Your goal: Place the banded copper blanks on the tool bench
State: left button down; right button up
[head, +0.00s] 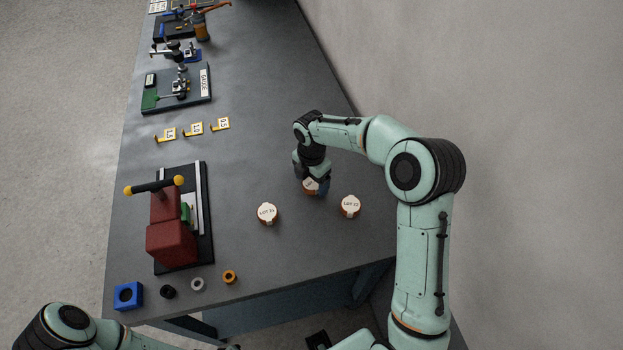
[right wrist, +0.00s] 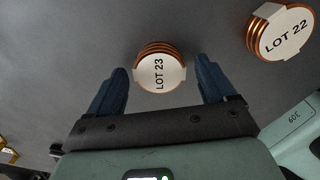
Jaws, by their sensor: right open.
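Three copper coils with white lot labels, the banded copper blanks, lie on the grey tool bench (head: 240,160). The left blank (head: 268,213) has a label too small to read surely. The LOT 22 blank (head: 350,206) lies to the right; it also shows in the right wrist view (right wrist: 282,32). The LOT 23 blank (head: 310,186) is partly hidden under my right gripper (head: 312,175). In the right wrist view, LOT 23 (right wrist: 160,72) sits between the open blue fingers, with a gap on each side. My left gripper cannot be made out; only its arm shows bottom left.
A red clamp-like fixture (head: 172,240) stands on a dark base at the left. A blue block (head: 128,295) and small rings (head: 230,276) lie near the front edge. Yellow number markers (head: 193,129) and a gauge stand (head: 178,90) are farther back. The bench around the blanks is clear.

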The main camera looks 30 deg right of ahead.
aim_at(311, 183)
pick_arm(q)
jog(key=shift+w+r+p, duration=0.65)
jog(key=shift+r+p, duration=0.1)
jog(key=shift+r, duration=0.2)
pick_arm(e)
notch_tip(311, 183, up, 12)
jog(key=shift+r, duration=0.15)
